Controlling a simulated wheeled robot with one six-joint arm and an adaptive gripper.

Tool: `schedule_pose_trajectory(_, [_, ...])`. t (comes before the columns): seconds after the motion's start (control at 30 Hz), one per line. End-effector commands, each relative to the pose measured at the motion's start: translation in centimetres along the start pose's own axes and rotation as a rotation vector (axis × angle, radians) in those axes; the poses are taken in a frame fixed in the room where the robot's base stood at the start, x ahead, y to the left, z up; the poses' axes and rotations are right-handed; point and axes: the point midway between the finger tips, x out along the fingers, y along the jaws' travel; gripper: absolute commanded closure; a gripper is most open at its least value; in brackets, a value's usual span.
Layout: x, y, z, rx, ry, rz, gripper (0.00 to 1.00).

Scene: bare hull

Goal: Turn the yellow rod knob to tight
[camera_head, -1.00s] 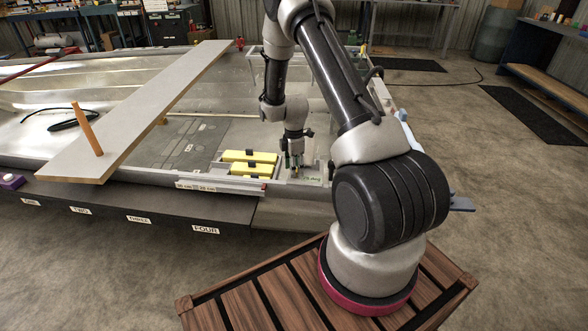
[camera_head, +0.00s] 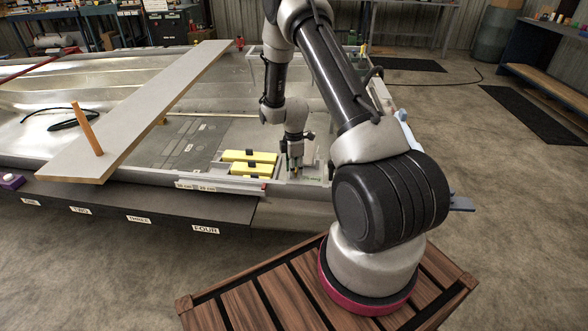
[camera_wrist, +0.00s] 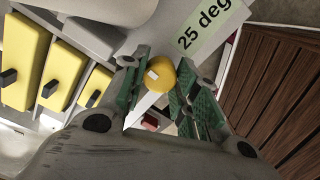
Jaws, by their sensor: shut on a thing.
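The yellow rod knob (camera_wrist: 157,75) shows in the wrist view as a round yellow piece with a pale square mark on top. It sits between the green-padded fingers of my gripper (camera_wrist: 160,82), which is shut on it. In the head view my gripper (camera_head: 294,166) points down at the near right corner of the hull, and the knob cannot be made out there. A label reading "25 deg" (camera_wrist: 205,27) lies just beyond the knob. Any tight marking is not visible.
Yellow blocks with black tabs (camera_head: 250,156) stand left of my gripper and also fill the wrist view's left side (camera_wrist: 68,75). A grey plank (camera_head: 150,105) with an orange rod (camera_head: 87,128) lies across the hull. A slatted wooden platform (camera_head: 250,300) is in front.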

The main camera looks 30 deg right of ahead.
Motion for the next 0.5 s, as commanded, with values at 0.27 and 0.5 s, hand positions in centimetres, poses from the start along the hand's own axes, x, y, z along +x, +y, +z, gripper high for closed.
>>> schedule_pose_trajectory(0.27, [-0.03,0.04,0.03,0.199,0.0,0.001,0.94])
schedule_pose_trajectory(0.5, [-0.04,0.05,0.03,0.427,0.0,0.001,0.94])
